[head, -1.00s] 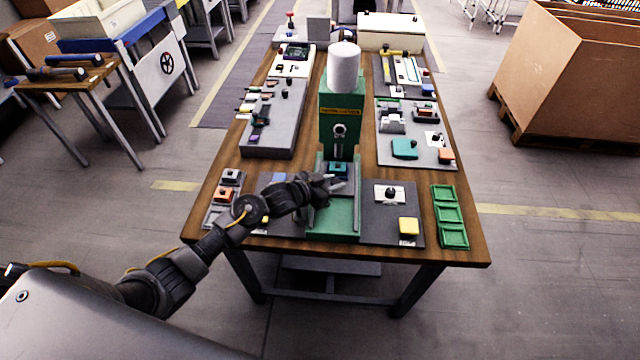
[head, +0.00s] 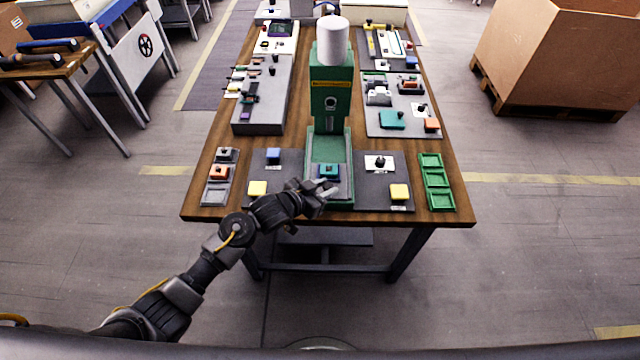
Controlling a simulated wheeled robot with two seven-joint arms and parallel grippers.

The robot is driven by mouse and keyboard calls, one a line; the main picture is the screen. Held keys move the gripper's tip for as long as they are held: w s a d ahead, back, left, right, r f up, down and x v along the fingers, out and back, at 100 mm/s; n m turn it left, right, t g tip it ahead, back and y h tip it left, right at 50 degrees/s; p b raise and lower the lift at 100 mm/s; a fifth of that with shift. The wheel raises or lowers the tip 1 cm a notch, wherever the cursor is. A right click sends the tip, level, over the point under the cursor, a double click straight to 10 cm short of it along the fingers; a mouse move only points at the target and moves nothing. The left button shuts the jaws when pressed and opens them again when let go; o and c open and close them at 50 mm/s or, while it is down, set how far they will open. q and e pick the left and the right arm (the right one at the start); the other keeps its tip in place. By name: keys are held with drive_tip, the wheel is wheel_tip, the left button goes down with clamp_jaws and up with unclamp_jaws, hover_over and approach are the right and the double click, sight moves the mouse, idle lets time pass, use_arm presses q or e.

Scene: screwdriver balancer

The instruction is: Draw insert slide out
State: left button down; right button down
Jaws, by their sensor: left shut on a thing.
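The green balancer stand (head: 331,92) with a white cylinder on top (head: 333,42) stands in the middle of the table. Its green channel (head: 320,150) lies bare below the column. The grey insert slide (head: 342,187), with a teal block (head: 328,171) on it, lies at the front end of the channel near the table's front edge. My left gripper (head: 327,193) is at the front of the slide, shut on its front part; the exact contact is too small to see. My right gripper is not in view.
Dark panels with yellow buttons (head: 257,188) (head: 399,192) flank the stand. A green tray (head: 436,182) lies at the right and a grey tray (head: 220,178) at the left on the wooden table (head: 457,200). The floor in front is free.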

use_arm(q)
drive_tip(key=c, duration=1.4)
unclamp_jaws()
drive_tip(key=shift+s+d+f, duration=0.15)
drive_tip(key=shift+s+f, duration=0.05)
drive_tip(key=o, duration=0.3)
drive_tip(key=shift+s+r, duration=0.1)
drive_tip(key=shift+r, duration=0.05)
drive_tip(key=shift+a, duration=0.35)
drive_tip(key=b+v, duration=0.1)
drive_tip(key=v, duration=0.9)
drive_tip(key=shift+r+b, duration=0.15)
drive_tip(key=shift+b, duration=0.15)
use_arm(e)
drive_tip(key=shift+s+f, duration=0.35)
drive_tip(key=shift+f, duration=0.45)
use_arm(q)
drive_tip(key=shift+s, duration=0.1)
